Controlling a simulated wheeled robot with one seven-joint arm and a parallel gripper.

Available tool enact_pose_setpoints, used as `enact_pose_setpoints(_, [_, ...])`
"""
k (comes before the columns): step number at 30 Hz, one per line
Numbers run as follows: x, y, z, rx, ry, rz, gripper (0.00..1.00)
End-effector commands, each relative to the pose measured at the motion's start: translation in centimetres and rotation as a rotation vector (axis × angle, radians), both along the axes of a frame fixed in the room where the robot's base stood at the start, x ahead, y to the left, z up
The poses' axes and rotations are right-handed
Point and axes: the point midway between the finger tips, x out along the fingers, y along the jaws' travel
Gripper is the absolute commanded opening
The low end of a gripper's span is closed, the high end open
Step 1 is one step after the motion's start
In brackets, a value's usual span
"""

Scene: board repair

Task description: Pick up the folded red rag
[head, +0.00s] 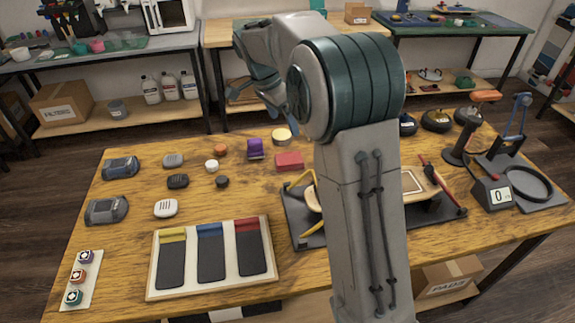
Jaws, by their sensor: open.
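The folded red rag (290,161) lies flat on the wooden worktable, behind the board fixture and just left of my arm's upright link. My gripper (284,112) is open, at the end of the arm beyond the elbow. It appears above and behind the rag in the picture, apart from it. My arm's elbow hides part of the gripper, so its fingertips are hard to make out.
A purple item (255,149) and a round yellowish tin (282,137) stand close to the rag. A tray with yellow, blue and red-topped slots (150,265) lies in front. The black board fixture (300,222) is partly hidden by my arm. Pucks and small devices lie left.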

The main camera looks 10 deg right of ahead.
Motion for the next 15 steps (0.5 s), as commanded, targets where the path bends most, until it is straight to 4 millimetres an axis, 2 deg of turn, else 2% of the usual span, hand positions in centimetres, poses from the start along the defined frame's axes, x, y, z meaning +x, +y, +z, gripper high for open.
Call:
enact_pose_setpoints(1, [1.6,0.6,-2.0,-0.018,-0.007,-0.06,0.85])
enact_pose_setpoints(6, [5.2,1.7,-5.0,-0.066,-0.053,-0.248,0.85])
enact_pose_setpoints(10, [6.5,2.2,-6.3,-0.089,-0.078,-0.332,0.85])
enact_pose_setpoints(15, [7.0,1.9,-7.7,-0.099,-0.087,-0.369,0.85])
